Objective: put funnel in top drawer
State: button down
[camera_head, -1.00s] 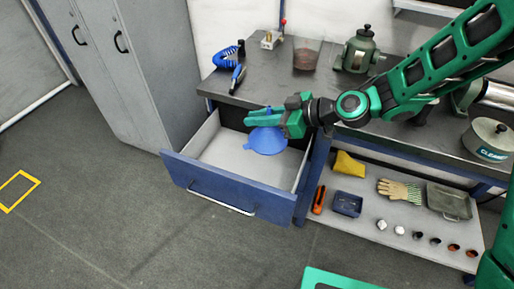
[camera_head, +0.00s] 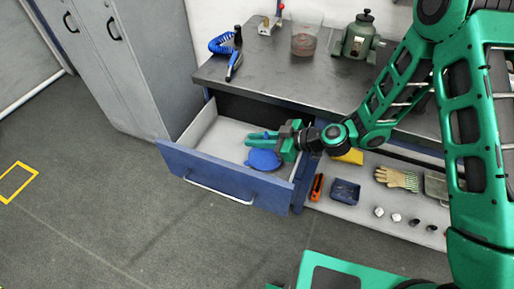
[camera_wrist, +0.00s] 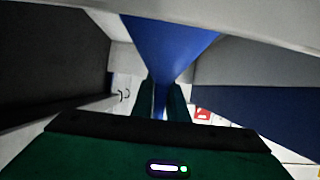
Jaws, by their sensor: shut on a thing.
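The blue funnel (camera_head: 264,160) is inside the open top drawer (camera_head: 222,179), in its right part near the right side wall. My gripper (camera_head: 265,141) is shut on the funnel from the right, low within the drawer. In the wrist view the funnel (camera_wrist: 168,45) widens away from between my two fingers (camera_wrist: 160,98). The drawer has a blue front with a pale handle and a light grey inside. Whether the funnel touches the drawer floor I cannot tell.
Grey cabinets stand left.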

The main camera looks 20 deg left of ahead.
aim_at(254, 149)
jog(key=shift+f, duration=2.45)
jog(key=c, duration=1.7)
grip_release()
jog(key=shift+c, duration=0.2)
jog(key=v, duration=1.2)
